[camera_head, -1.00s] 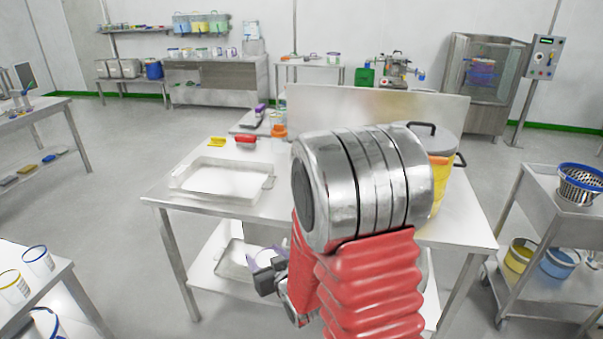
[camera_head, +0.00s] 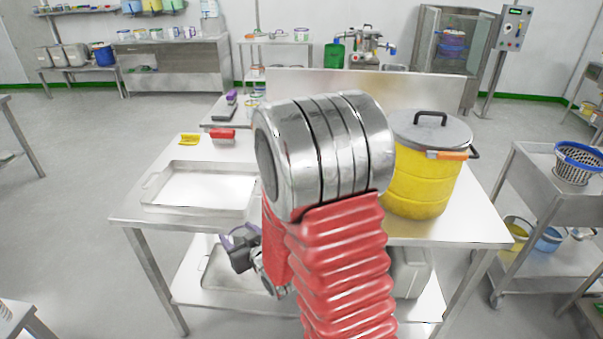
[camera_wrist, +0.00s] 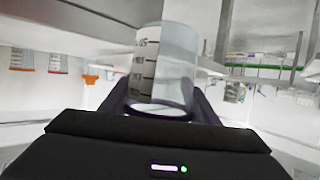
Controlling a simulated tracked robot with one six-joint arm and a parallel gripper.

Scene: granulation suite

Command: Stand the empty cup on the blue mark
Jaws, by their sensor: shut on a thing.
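The empty cup (camera_wrist: 163,65) is clear, with dark graduation marks and print on its side. In the wrist view it stands roughly upright between the fingers of my gripper (camera_wrist: 160,98), which is shut on it. In the head view my gripper (camera_head: 240,248) is low, left of my red-sleeved arm, in front of the table's lower shelf. The cup shows there only as a small pale shape, partly hidden. I cannot make out the blue mark in either view.
A steel table (camera_head: 125,207) ahead carries a shallow tray (camera_head: 150,191), a red item (camera_head: 222,134), a yellow item (camera_head: 189,139) and a yellow lidded drum (camera_head: 415,185). A trolley (camera_head: 530,190) with a blue-rimmed basket (camera_head: 577,163) stands right. Open floor lies left.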

